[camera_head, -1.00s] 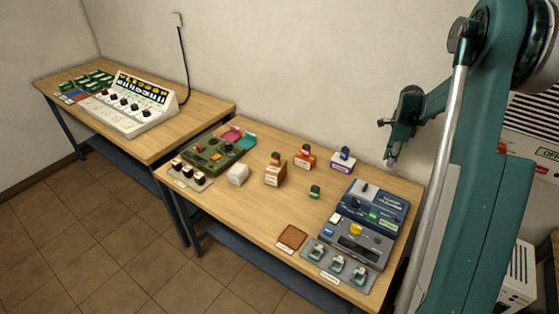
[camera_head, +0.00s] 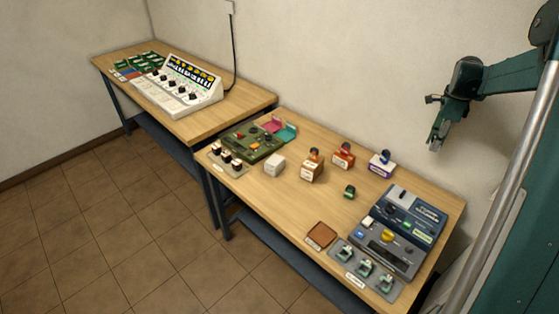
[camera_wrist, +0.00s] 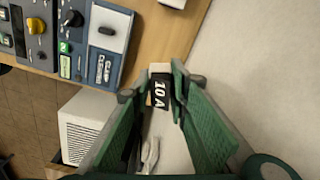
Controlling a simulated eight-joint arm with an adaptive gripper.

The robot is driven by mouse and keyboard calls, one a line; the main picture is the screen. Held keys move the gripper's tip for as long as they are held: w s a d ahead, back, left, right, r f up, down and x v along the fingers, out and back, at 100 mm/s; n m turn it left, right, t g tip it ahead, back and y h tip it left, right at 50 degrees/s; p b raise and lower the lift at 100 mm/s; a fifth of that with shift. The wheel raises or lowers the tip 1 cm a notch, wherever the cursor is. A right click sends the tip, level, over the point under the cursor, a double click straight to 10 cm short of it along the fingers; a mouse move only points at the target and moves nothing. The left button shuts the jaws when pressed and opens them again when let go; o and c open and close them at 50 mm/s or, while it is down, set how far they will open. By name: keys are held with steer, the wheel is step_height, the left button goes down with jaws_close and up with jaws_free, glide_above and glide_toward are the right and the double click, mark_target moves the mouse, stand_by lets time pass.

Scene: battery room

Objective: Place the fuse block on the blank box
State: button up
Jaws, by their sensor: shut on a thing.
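My gripper (camera_head: 436,142) is in the air near the wall, above the back right of the near table. In the wrist view its green fingers (camera_wrist: 163,100) are shut on the fuse block (camera_wrist: 160,92), a small block with a black "10 A" label and a pale end. The block is too small to make out clearly in the head view. A plain white box (camera_head: 275,165) with no marking that I can see stands on the near table, left of the other boxes and well away from my gripper. Its top looks bare.
Labelled brown (camera_head: 311,172), orange (camera_head: 343,160) and purple-white (camera_head: 381,166) boxes stand right of it, each with something on top. A green block (camera_head: 350,192), a brown pad (camera_head: 321,235), a blue-grey panel (camera_head: 405,222) and a green device (camera_head: 252,140) share the table (camera_head: 272,208).

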steer(key=w+a+n+p, duration=0.15)
steer(key=w+a, duration=0.25)
steer(key=a, duration=0.4)
steer(key=w+a+n, duration=0.3)
steer(key=w+a, duration=0.1)
steer(key=a, duration=0.3)
steer(key=n+p, duration=0.4)
steer(key=n, duration=0.6)
glide_above(275, 160)
steer(key=shift+a+f, duration=0.1)
steer(key=shift+f, duration=2.35)
steer(key=shift+w+f, duration=0.1)
steer(key=shift+f, duration=3.05)
steer(key=shift+f, duration=0.1)
